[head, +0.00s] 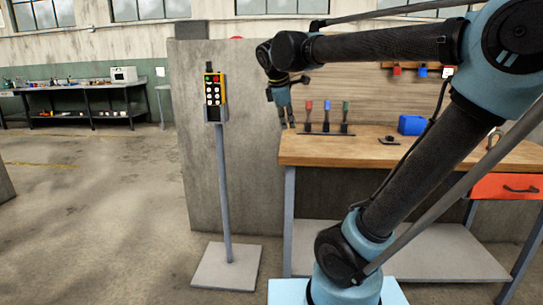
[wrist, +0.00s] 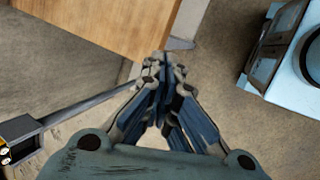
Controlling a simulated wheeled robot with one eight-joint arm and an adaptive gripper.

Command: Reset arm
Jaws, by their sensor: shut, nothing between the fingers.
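My gripper (head: 287,124) hangs pointing down at the left end of the wooden workbench (head: 420,152) in the head view. In the wrist view my gripper (wrist: 163,62) has its fingers together with nothing between them. It is apart from the bench, whose corner (wrist: 125,25) shows beyond the fingertips. My arm reaches across the right half of the head view, from its base at the bottom up and over to the left.
A control box with buttons (head: 214,97) stands on a post left of my gripper; its box (wrist: 20,140) shows in the wrist view. Several coloured-handled tools (head: 326,117) and a blue bin (head: 411,125) are on the bench. A concrete wall (head: 188,110) stands behind. Open floor lies left.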

